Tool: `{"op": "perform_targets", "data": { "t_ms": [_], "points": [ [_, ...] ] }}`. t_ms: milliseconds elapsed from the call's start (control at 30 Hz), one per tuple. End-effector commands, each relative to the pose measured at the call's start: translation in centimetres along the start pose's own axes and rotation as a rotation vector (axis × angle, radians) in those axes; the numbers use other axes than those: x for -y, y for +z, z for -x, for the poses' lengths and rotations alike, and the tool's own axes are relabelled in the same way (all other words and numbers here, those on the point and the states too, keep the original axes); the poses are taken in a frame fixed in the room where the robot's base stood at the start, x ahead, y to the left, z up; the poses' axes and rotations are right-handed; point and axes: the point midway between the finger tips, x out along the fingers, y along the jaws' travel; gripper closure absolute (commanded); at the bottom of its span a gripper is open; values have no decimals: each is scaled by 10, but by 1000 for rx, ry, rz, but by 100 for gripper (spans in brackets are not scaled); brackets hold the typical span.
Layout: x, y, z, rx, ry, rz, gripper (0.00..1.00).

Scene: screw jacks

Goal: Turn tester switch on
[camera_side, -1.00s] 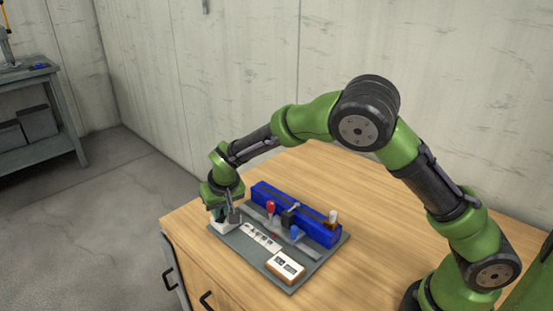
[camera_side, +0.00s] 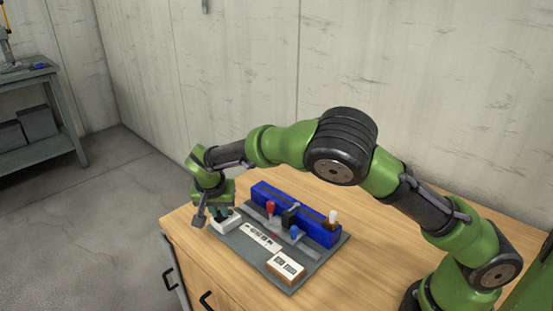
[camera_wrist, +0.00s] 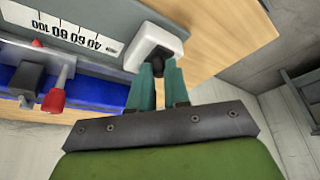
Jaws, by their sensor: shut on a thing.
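The tester's switch is a white box (camera_side: 228,223) at the left corner of a grey base plate in the side view. In the wrist view the white box (camera_wrist: 152,42) carries a dark switch knob (camera_wrist: 157,62). My gripper (camera_wrist: 159,72) has its two teal fingers close together, with the fingertips on either side of the dark knob, shut on it. In the side view my gripper (camera_side: 219,211) is tilted over the white box, and the knob is hidden there.
The grey plate (camera_side: 292,284) also bears a blue block (camera_side: 265,194), a red knob (camera_side: 271,206), a blue knob (camera_side: 294,232), a printed scale (camera_side: 261,238) and a white display box (camera_side: 287,268). The plate sits near the front edge of a wooden table (camera_side: 385,235), mostly clear at right.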

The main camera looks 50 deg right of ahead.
Motion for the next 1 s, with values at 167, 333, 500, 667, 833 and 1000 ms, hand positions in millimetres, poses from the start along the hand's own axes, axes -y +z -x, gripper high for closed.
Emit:
{"op": "perform_targets", "data": {
  "t_ms": [167, 333, 500, 667, 833, 1000],
  "points": [
    [0, 1, 0, 2, 2, -6, 100],
    [0, 1, 0, 2, 2, -5, 100],
    [0, 1, 0, 2, 1, -4, 62],
    [0, 0, 0, 1, 1, -3, 58],
    [0, 0, 1, 1, 0, -2, 58],
    [1, 0, 19, 0, -2, -1, 58]
  ]
}}
